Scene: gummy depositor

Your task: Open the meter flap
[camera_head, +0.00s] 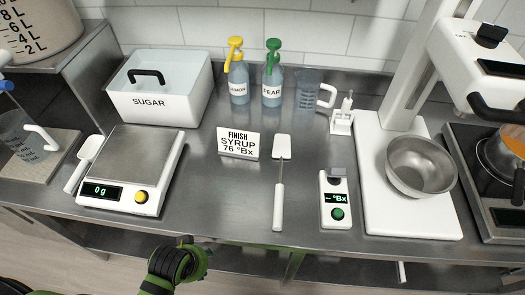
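The meter (329,213) is a small white device on the counter, right of centre. Its dark display reads "-- °Bx", with a round green button below it. My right gripper is not in view.
A white spatula (280,190) lies left of the meter, near the syrup sign (238,143). A white stand mixer base (419,220) with a steel bowl (421,166) is close on the right. A scale (142,160) stands left. The counter front between scale and spatula is clear.

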